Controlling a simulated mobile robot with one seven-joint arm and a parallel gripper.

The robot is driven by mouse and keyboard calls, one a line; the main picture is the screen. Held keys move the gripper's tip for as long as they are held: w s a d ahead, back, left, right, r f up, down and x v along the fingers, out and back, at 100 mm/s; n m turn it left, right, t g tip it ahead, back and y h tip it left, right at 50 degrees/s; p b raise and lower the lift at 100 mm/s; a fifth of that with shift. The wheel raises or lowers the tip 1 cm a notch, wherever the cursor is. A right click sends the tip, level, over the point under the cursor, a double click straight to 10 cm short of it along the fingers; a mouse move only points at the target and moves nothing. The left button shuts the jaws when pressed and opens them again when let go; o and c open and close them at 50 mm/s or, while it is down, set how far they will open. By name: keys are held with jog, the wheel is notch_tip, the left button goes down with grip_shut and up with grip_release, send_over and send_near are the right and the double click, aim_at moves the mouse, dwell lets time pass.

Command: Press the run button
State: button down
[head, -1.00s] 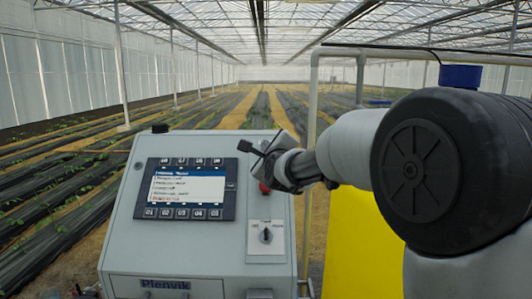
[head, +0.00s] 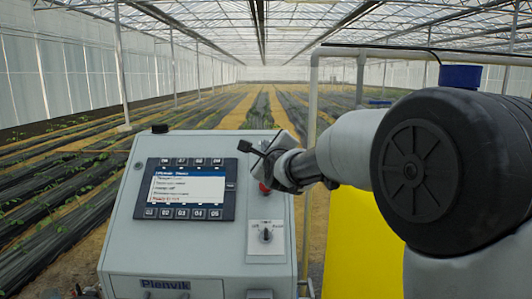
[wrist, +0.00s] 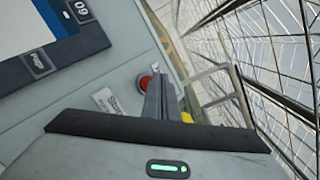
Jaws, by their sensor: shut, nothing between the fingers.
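The grey control panel (head: 125,240) has a screen (head: 187,188) showing a menu list, with a red-tinted bottom line. Labelled dark keys (head: 182,213) line the screen's lower edge, and more line its top. I cannot read which control is the run button. A red button (head: 264,187) is partly hidden behind my gripper (head: 257,150) at the panel's upper right; it also shows in the wrist view (wrist: 144,82), next to the fingers (wrist: 160,98). My gripper is shut and empty. I cannot tell whether the fingers touch the panel.
A rotary switch (head: 266,236) on a white plate sits below the red button. A yellow tank (head: 355,245) and a pale pipe frame (head: 309,120) stand to the right of the panel. Crop rows lie behind. The space in front of the screen is clear.

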dwell(0.4)
jog(key=shift+w+f+b, duration=0.3)
jog(key=shift+f+b, duration=0.05)
jog(key=shift+b, duration=0.4)
jog(key=shift+w+f+b, duration=0.25)
jog(key=shift+b, duration=0.25)
dwell(0.4)
dwell(0.4)
jog(key=shift+s+r, duration=0.5)
jog(key=shift+r, duration=0.05)
jog(key=s+r, duration=0.1)
jog(key=r, duration=0.1)
jog(key=s+r, duration=0.1)
jog(key=s, duration=0.1)
jog(key=shift+s+r, duration=0.2)
jog(key=shift+r, duration=0.2)
